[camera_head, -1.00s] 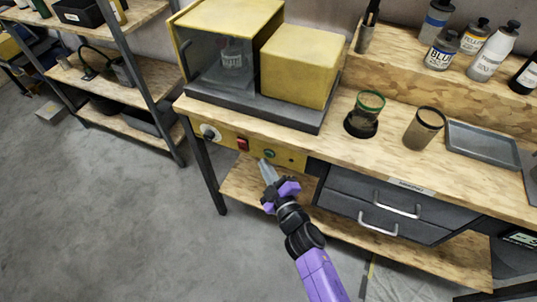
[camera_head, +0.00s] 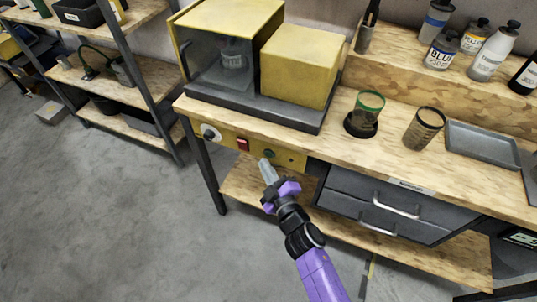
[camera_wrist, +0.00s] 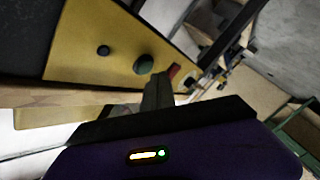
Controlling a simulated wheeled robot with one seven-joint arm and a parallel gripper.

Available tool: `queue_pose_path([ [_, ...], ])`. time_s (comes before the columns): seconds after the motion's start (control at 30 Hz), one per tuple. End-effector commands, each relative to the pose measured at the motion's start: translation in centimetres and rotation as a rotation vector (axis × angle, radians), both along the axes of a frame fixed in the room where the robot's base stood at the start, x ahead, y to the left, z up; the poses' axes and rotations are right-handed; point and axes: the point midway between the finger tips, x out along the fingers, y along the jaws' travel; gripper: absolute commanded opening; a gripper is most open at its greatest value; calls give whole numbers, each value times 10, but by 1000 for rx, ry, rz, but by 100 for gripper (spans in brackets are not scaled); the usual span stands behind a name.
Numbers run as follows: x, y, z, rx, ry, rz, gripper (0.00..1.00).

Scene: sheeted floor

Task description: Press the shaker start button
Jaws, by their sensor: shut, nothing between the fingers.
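The yellow shaker (camera_head: 300,65) has a clear-sided chamber and a dark base on the bench top. Its yellow control panel (camera_head: 290,160) hangs at the bench's front edge. The panel carries a round dial (camera_head: 210,132), a red switch (camera_head: 242,144), a green button (camera_head: 269,153) and a small dark knob. My gripper (camera_head: 265,164) is shut and empty, with its tips just in front of the panel near the green button.
A green-rimmed cup (camera_head: 369,103) in a dark holder, a brown cup (camera_head: 424,128) and a grey tray (camera_head: 482,143) stand on the bench. Dark drawers (camera_head: 385,195) are right of the panel. A shelf rack stands at left. Floor is clear in front.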

Motion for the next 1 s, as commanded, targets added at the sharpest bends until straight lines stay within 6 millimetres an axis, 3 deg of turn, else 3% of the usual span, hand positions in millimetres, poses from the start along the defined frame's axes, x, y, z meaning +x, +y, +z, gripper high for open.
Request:
queue_pose_path([
  [1.0,11,-4,1,0,-1,-1,0],
])
